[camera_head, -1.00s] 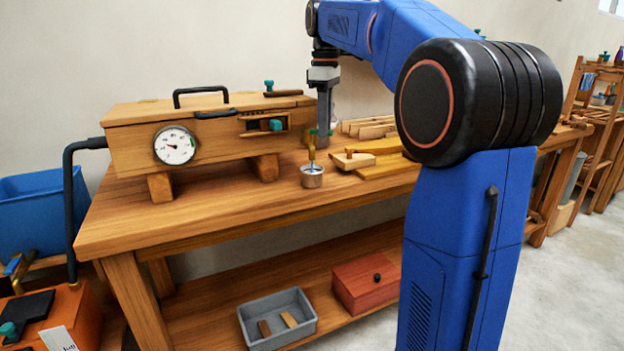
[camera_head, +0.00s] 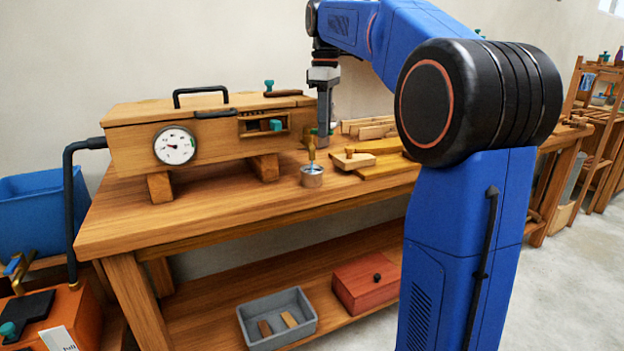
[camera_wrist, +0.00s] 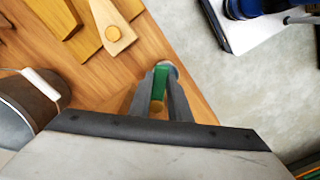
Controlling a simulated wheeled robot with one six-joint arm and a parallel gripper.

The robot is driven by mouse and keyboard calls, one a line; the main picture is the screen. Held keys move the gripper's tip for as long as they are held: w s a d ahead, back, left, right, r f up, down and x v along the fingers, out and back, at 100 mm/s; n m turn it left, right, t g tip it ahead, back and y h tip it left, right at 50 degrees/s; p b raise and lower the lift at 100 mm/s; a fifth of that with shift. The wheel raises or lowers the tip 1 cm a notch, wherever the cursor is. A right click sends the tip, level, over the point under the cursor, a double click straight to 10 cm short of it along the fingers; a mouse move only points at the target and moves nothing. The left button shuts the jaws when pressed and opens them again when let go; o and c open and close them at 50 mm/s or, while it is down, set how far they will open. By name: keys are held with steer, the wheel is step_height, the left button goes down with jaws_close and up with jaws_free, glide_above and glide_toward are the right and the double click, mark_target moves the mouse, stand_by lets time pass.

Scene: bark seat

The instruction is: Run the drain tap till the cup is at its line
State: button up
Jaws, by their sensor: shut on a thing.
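The brass drain tap (camera_head: 311,150) hangs at the right end of the wooden steam box (camera_head: 135,145). Its green handle (camera_wrist: 160,82) is between my gripper's fingers in the wrist view. My gripper (camera_head: 324,138) is shut on this handle, pointing down. The small metal cup (camera_head: 312,179) stands upright on the bench below the tap's spout. Its line and the level inside are too small to tell. In the wrist view the tap and fingers hide most of the cup.
The wooden bench (camera_head: 230,216) has wood pieces (camera_head: 380,160) right of the cup. A dial (camera_head: 174,146) is on the box front. A grey tray (camera_head: 252,325) and a red box (camera_head: 365,283) are on the lower shelf. The bench front is clear.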

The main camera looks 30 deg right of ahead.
steer(key=m, duration=0.1)
steer(key=a+m, duration=0.1)
steer(key=m, duration=0.2)
steer(key=shift+s+a, duration=0.25)
steer(key=shift+s, duration=0.1)
steer(key=shift+o, duration=0.2)
steer(key=m, duration=0.2)
steer(key=a+m, duration=0.1)
steer(key=m, duration=0.1)
steer(key=a+m, duration=0.1)
steer(key=shift+s+m, duration=0.35)
steer(key=shift+m, duration=0.05)
steer(key=o, duration=0.9)
steer(key=shift+c, duration=0.2)
steer(key=shift+r, duration=0.1)
step_height(320, 180, up, 8)
steer(key=shift+s, duration=0.1)
